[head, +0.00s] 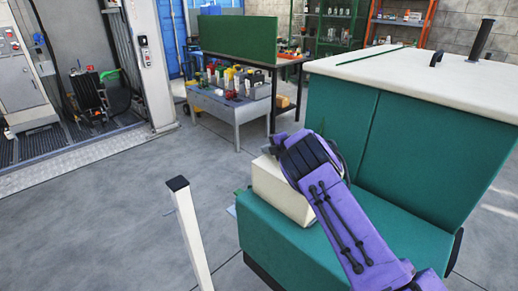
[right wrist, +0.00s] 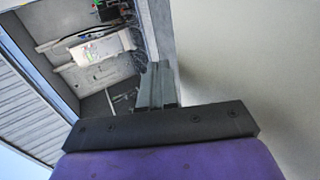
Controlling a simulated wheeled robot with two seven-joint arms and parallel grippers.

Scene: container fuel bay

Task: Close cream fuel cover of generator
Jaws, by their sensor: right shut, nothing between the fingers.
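The generator (head: 400,165) is a teal cabinet with a cream top and a lower teal section in front. A cream, box-like part (head: 276,193), which looks like the fuel cover, stands on the left end of the lower section. My purple right gripper (head: 300,152) is over its upper right side and hides part of it, including any hinge. In the right wrist view my right fingers (right wrist: 158,85) are together and empty, beside a large plain cream surface (right wrist: 255,60). I cannot tell whether they touch it, or how far open the cover is. My left gripper is out of view.
A white post with a black cap (head: 190,230) stands in front left. A grey bench with bottles (head: 240,112) and a green-panelled table (head: 238,38) are behind. A black handle (head: 437,52) and dark pipe (head: 480,40) rise from the cream top. Floor at left is clear.

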